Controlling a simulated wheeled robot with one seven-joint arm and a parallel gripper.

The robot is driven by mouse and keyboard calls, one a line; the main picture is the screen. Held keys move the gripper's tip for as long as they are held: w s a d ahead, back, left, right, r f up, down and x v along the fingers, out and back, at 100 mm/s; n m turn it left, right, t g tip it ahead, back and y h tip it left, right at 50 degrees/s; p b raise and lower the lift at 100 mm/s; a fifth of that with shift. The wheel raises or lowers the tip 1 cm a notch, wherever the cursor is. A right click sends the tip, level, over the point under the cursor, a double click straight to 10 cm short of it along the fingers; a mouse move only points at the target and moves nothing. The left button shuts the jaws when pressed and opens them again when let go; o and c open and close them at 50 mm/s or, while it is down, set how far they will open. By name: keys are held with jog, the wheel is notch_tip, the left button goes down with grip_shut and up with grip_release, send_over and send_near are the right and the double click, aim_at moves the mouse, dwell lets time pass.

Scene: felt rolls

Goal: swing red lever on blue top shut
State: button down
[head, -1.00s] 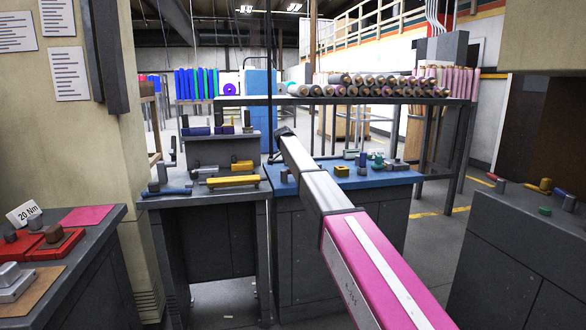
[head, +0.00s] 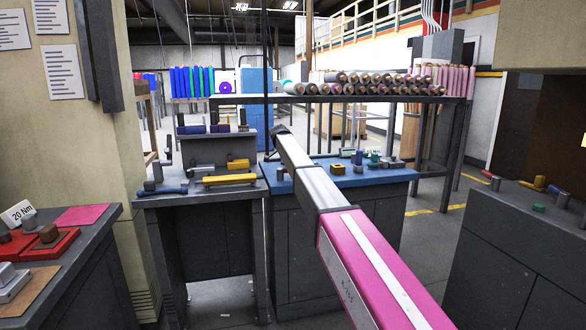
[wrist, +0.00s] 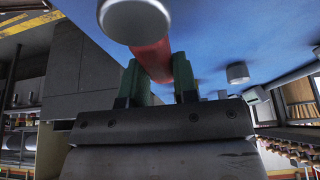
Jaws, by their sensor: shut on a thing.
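The blue top (head: 385,178) is the bench surface right of centre in the head view. In the wrist view, the blue top (wrist: 225,30) fills the upper part of the picture. The red lever (wrist: 153,62) lies between the two green-padded fingers of my gripper (wrist: 158,80), which is shut on it. A round grey knob (wrist: 135,20) shows at the lever's near end, beyond the fingers. In the head view I cannot make out the lever or my gripper; my arm reaches over the left part of the blue top.
A grey bench (head: 200,195) with a yellow bar adjoins on the left. A rack of rolls (head: 365,88) stands behind. Another grey bench (head: 525,235) is at right.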

aim_at(284, 168)
jog(key=c, duration=0.9)
grip_release()
jog(key=shift+a+r, duration=0.1)
jog(key=shift+r, duration=0.05)
jog(key=v, duration=1)
jog(key=shift+s+a+r, duration=0.1)
jog(key=shift+r, duration=0.15)
jog(key=shift+s, duration=0.1)
